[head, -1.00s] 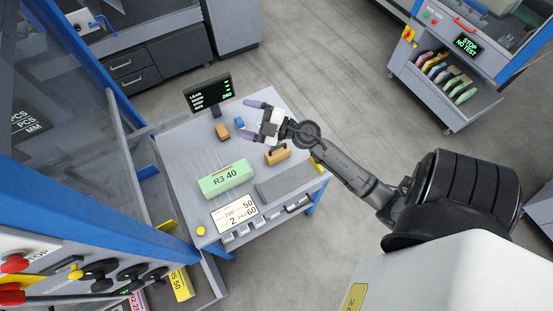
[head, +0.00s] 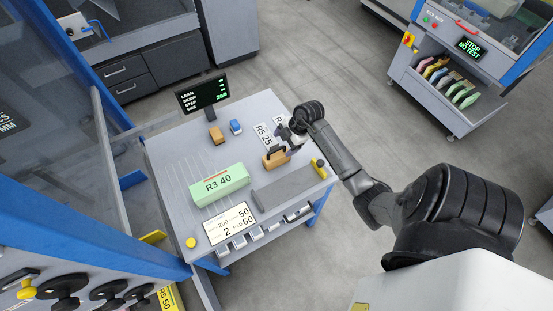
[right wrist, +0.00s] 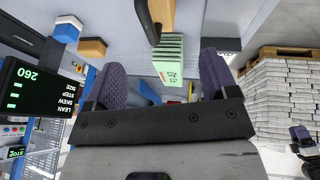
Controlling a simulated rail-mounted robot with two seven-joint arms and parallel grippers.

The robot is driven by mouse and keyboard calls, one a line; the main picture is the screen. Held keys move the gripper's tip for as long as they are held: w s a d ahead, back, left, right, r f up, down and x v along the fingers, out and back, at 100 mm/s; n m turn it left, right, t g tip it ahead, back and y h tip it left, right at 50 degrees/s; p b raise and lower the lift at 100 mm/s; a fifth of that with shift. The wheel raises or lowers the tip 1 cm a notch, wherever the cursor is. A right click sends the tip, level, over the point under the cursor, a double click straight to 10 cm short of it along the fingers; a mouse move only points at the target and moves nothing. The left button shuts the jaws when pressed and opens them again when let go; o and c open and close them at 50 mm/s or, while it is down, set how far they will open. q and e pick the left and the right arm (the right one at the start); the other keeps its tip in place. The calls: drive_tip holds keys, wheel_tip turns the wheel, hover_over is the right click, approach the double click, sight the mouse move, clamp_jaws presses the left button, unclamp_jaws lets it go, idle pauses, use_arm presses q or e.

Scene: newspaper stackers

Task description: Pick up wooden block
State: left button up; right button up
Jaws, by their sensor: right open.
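A wooden block with a dark handle (head: 274,160) stands on the grey table, right of the green bundle marked R3 40. My right gripper (head: 288,146) is at this block, its fingers close to the handle and partly covering it. In the right wrist view the open fingers (right wrist: 162,78) are wide apart with nothing between them. The handled block (right wrist: 166,15) shows there at the top edge, beyond the fingertips and cut off by the frame. A second, smaller wooden block (head: 216,136) lies farther back. My left gripper is not in view.
The green bundle (head: 219,182) lies left of the handled block. A blue item (head: 235,127), a small screen (head: 202,93) and white RS 25 cards (head: 265,135) are behind. A grey pad (head: 285,187) and a yellow-black item (head: 319,168) lie at the front right.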

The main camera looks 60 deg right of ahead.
hover_over(271, 158)
drive_tip(key=s+d, duration=0.1)
drive_tip(key=s, duration=0.2)
drive_tip(key=f, duration=0.4)
drive_tip(key=shift+w+d+f+b, duration=0.2)
drive_tip(key=shift+w+f+b, duration=0.05)
drive_tip(key=shift+f+b, duration=0.1)
drive_tip(key=shift+b+x, duration=0.5)
drive_tip(key=shift+x, duration=1.95)
drive_tip(key=shift+w+d, duration=0.1)
drive_tip(key=shift+d, duration=0.05)
drive_tip(key=c, duration=1.1)
drive_tip(key=shift+r, duration=0.15)
drive_tip(key=shift+c, duration=0.2)
